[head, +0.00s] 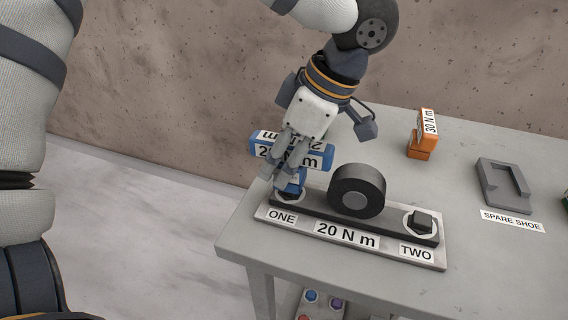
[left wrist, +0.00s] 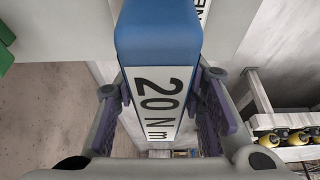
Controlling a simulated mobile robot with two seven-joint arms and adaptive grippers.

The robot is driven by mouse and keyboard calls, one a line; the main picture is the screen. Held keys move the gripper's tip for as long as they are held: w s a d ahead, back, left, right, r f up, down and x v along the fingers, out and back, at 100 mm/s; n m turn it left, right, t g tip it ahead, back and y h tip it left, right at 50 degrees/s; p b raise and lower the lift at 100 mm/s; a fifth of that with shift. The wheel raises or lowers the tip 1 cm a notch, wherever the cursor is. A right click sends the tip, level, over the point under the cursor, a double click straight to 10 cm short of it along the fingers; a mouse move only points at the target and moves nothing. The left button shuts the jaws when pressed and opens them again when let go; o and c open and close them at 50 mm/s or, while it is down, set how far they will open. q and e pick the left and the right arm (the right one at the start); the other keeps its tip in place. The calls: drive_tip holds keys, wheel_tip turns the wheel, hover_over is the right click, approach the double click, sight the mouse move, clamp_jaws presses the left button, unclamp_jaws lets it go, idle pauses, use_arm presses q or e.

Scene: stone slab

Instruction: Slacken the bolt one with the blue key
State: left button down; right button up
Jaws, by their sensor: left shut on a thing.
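The blue key (head: 319,162), marked 20 N m, stands at the left end of the dark bar (head: 310,209). My left gripper (head: 288,155) is above it, shut on its handle. In the left wrist view the blue key (left wrist: 158,35) lies between the two finger pads (left wrist: 160,105). The key's lower end is over bolt one, by the ONE label (head: 282,216), and hides the bolt. I cannot tell whether it is fully seated. Bolt two (head: 422,221) is a bare dark head at the bar's right end. My right gripper is not in view.
A black roller (head: 357,190) stands on the bar between the bolts, close right of the key. An orange key (head: 422,140) marked 30 N m stands at the back. A grey spare shoe (head: 504,186) lies at the right. The grey table's (head: 232,235) left edge is near.

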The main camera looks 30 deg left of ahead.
sight(275, 137)
use_arm(q)
drive_tip(key=shift+r, duration=0.8)
drive_tip(key=shift+r, duration=2.55)
